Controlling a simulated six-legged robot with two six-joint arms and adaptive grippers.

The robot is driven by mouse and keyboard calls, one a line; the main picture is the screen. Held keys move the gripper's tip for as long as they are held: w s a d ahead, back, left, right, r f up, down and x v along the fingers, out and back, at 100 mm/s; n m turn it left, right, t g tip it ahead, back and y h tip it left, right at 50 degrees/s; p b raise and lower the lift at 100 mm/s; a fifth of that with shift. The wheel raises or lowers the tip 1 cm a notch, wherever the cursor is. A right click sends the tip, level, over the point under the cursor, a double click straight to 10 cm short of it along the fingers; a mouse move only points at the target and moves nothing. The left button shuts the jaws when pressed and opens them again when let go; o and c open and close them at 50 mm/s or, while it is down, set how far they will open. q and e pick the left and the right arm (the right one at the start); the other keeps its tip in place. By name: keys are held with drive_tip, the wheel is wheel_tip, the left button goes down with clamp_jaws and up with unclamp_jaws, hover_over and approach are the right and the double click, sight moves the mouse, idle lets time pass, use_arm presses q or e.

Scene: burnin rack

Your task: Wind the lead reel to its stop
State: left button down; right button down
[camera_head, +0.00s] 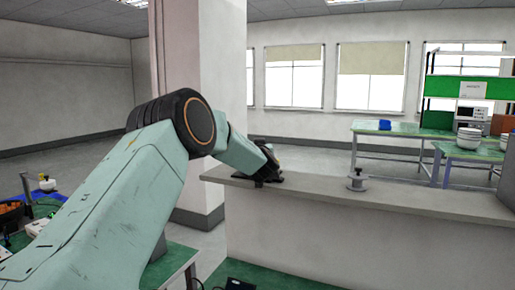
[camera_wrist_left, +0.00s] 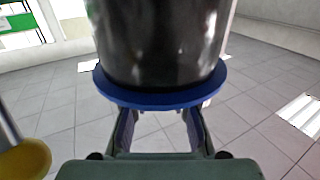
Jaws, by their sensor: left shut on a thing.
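In the left wrist view a large black drum with a blue flange (camera_wrist_left: 160,97), which looks like the lead reel, fills the upper middle. My left gripper (camera_wrist_left: 160,132) is shut there; its two fingers run up to the blue flange. The flange hides the fingertips, so the exact part held does not show. A yellow knob (camera_wrist_left: 24,160) on a metal rod is at the lower left, apart from the fingers. In the head view my left gripper (camera_head: 268,172) is at the left end of the grey ledge, and the reel cannot be made out there. My right gripper is not in view.
The grey ledge (camera_head: 420,203) runs right from the gripper. A small grey post with a round base (camera_head: 357,182) stands on it. Green-topped benches (camera_head: 405,131) with stacked white bowls (camera_head: 468,137) are behind. A pillar (camera_head: 222,60) rises behind my left arm.

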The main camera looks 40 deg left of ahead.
use_arm(q)
drive_tip(key=shift+r, duration=0.4)
drive_tip(key=c, duration=1.5)
unclamp_jaws()
drive_tip(key=o, duration=0.3)
drive_tip(key=shift+s+d, duration=0.15)
drive_tip(key=shift+d, duration=0.05)
drive_tip(key=shift+a+f, duration=0.15)
drive_tip(key=shift+f, duration=0.1)
drive_tip(key=v, duration=1.2)
drive_tip(key=shift+r, duration=0.25)
drive_tip(key=shift+f, duration=0.1)
